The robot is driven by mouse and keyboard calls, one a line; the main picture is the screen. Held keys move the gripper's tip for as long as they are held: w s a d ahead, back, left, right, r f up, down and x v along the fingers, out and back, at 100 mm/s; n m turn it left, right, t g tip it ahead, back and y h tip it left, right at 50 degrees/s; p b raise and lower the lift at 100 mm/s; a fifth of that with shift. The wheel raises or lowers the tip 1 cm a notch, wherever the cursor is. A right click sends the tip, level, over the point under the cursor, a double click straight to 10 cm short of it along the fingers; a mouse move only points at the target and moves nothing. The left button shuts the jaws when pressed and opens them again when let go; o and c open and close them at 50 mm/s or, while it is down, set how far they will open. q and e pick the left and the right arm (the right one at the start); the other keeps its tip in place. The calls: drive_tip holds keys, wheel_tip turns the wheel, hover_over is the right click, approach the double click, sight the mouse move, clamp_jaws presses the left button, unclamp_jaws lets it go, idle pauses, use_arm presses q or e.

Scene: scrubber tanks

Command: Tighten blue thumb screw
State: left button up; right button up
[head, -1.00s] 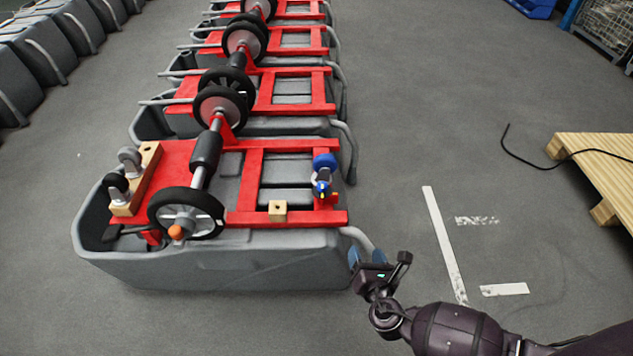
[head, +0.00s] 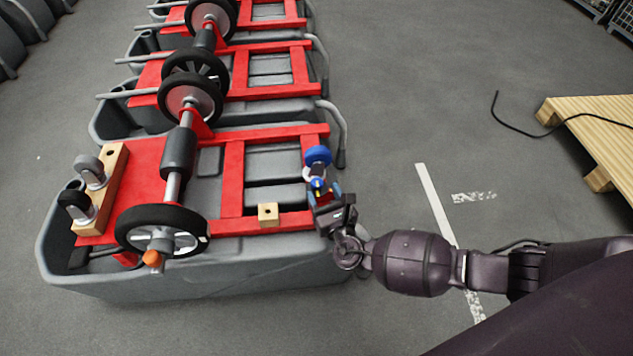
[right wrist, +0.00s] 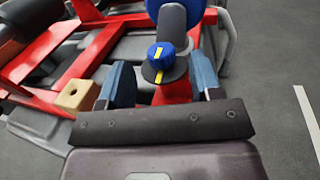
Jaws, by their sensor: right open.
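The blue thumb screw (right wrist: 161,55), a round knob with a yellow stripe, sits on a dark disc above a red post in the right wrist view. In the head view the thumb screw (head: 318,185) is small, at the right end of the red frame, just below a blue wheel (head: 318,156). My right gripper (head: 324,196) is at the tank's right front corner, close to the screw. In the right wrist view its two blue fingers (right wrist: 163,82) are apart, one on each side of the screw and post, with nothing held. Contact is not visible. My left gripper is out of view.
The red frame (head: 232,180) lies on a grey tank (head: 200,268). A wooden block (head: 268,213) with a hole is left of the gripper. More tanks stand behind. A wooden pallet (head: 600,125) is at the right. Floor between is clear.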

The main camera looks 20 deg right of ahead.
sight(319, 187)
drive_tip(key=shift+w+b, duration=0.3)
drive_tip(key=shift+w, duration=1.75)
drive_tip(key=c, duration=0.9)
